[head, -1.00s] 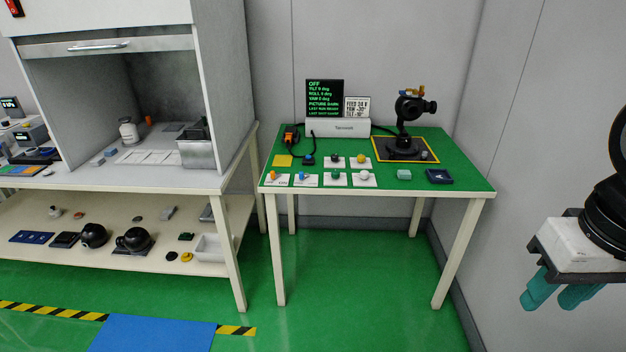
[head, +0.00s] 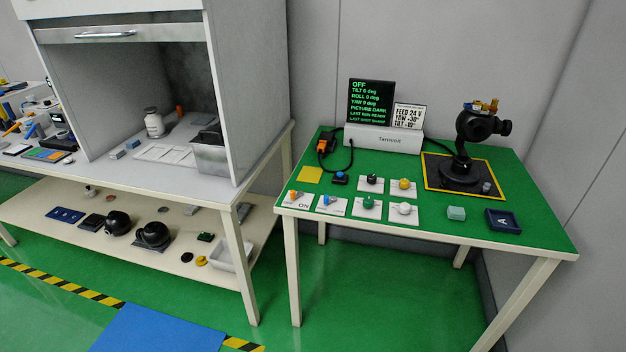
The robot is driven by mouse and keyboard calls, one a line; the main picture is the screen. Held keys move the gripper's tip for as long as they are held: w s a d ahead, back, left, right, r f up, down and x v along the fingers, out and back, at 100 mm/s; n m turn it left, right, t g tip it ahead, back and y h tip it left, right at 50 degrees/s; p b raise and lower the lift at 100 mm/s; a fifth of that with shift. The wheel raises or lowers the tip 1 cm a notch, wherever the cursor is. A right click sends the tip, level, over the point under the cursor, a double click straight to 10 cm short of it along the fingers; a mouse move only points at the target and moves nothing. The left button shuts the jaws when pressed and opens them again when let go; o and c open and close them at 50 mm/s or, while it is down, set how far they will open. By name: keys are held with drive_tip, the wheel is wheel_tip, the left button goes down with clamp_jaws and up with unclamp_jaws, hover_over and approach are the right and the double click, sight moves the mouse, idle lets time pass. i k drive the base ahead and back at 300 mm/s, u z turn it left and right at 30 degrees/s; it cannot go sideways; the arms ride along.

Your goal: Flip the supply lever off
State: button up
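A small orange lever (head: 293,196) stands on a white plate at the front left corner of the green-topped table (head: 480,232). The plate reads "ON"; I cannot make out the lever's exact tilt or confirm that it is the supply lever. A black screen (head: 371,101) at the table's back reads "OFF" with tilt, roll and yaw lines in green. My gripper is out of view.
Beside the lever are a blue knob (head: 327,199), a green knob (head: 368,202) and a white knob (head: 404,208). A black gimbal camera (head: 470,135) stands at the back right. A white workbench (head: 170,185) is at left.

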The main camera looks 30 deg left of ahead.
sight(292, 194)
drive_tip(key=u, duration=0.15)
drive_tip(key=i, duration=0.65)
drive_tip(key=u, duration=0.95)
drive_tip(key=i, duration=0.6)
drive_tip(key=u, duration=0.5)
